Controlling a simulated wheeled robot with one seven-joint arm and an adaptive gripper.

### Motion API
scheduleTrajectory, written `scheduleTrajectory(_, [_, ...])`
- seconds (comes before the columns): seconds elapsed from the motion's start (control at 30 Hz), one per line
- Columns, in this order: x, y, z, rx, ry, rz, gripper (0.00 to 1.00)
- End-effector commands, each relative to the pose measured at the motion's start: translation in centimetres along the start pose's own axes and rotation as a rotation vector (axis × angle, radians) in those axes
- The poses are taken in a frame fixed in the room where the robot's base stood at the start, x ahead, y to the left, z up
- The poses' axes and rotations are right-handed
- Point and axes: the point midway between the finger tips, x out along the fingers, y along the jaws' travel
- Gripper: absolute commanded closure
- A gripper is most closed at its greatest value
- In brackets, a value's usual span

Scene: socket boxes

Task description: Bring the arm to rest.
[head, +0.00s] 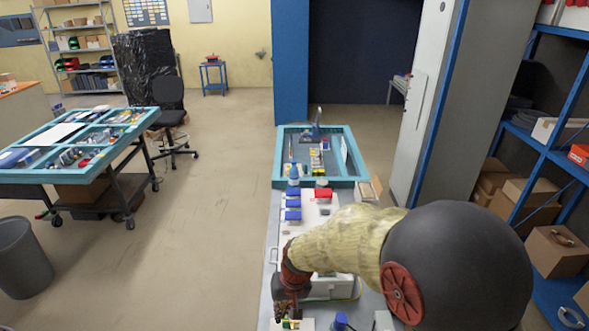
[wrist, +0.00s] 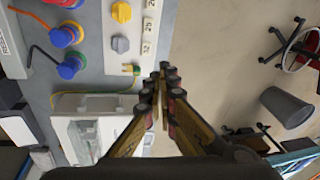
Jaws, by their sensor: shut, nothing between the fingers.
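My arm reaches over the workbench in the head view, bent downward, with my gripper (head: 288,316) at its end near the bottom edge. In the wrist view my gripper (wrist: 167,78) is shut, its fingertips together with nothing between them.
A teal-rimmed tray (head: 279,158) stands at the bench's far end. A grey bin (head: 24,258) and a chair (head: 170,116) stand left; open floor lies between.

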Motion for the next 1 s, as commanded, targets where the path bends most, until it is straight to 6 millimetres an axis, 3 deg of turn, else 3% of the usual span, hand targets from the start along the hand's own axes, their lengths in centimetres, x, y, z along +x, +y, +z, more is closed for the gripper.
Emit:
scheduleTrajectory(0.3, [-7.2,7.0,9.6,-0.003,-0.009,0.078,1.00])
scheduleTrajectory(0.6, [-10.4,12.6,17.5,0.028,0.092,0.166,1.00])
scheduleTrajectory(0.8, [-11.6,15.2,20.5,0.070,0.248,0.210,1.00])
scheduleTrajectory(1.0, [-13.0,16.5,21.4,0.115,0.386,0.231,1.00])
